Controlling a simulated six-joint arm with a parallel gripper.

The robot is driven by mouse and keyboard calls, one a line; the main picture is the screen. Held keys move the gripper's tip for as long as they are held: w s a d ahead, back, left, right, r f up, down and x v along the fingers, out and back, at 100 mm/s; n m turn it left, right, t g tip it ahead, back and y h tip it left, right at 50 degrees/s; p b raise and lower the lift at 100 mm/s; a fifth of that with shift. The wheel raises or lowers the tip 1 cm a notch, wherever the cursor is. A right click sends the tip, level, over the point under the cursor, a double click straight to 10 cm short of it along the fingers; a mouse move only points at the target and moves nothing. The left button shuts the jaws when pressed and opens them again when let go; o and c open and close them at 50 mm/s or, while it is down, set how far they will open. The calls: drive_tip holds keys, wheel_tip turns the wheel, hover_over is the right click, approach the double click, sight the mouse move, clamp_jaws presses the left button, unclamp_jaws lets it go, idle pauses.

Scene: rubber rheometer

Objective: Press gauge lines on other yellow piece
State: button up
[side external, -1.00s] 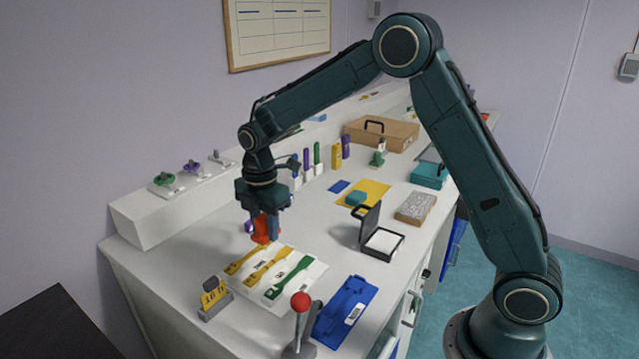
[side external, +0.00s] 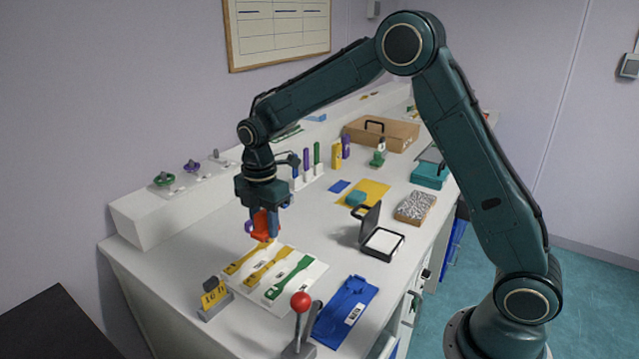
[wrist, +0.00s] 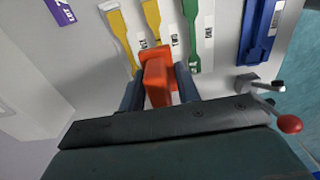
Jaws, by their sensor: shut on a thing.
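My gripper (side external: 266,228) is shut on an orange-red stamp-like tool (side external: 262,226); the tool also shows between the fingers in the wrist view (wrist: 157,78). It is held just above the far end of a white board (side external: 308,284). On the board lie a left yellow dumbbell piece (side external: 243,262), a second yellow piece (side external: 268,267) and a green piece (side external: 288,277). In the wrist view the tool's head is near the lower end of the middle yellow piece (wrist: 151,18), with the left yellow piece (wrist: 121,35) beside it. Contact with a piece cannot be told.
A yellow-grey block marked with digits (side external: 214,298) stands near the front left. A red-knobbed lever (side external: 301,302) and a blue tray (side external: 347,309) are at the front. An open black-lidded pad (side external: 382,242) stands to the right. Bench between it and the board is clear.

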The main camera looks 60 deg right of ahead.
drive_tip(key=shift+r, duration=5.6)
drive_tip(key=shift+f, duration=0.1)
hover_over(249, 254)
wheel_tip(249, 254, down, 12)
drive_tip(key=shift+s, duration=0.1)
drive_tip(key=shift+f, duration=2.9)
drive_tip(key=shift+f, duration=0.55)
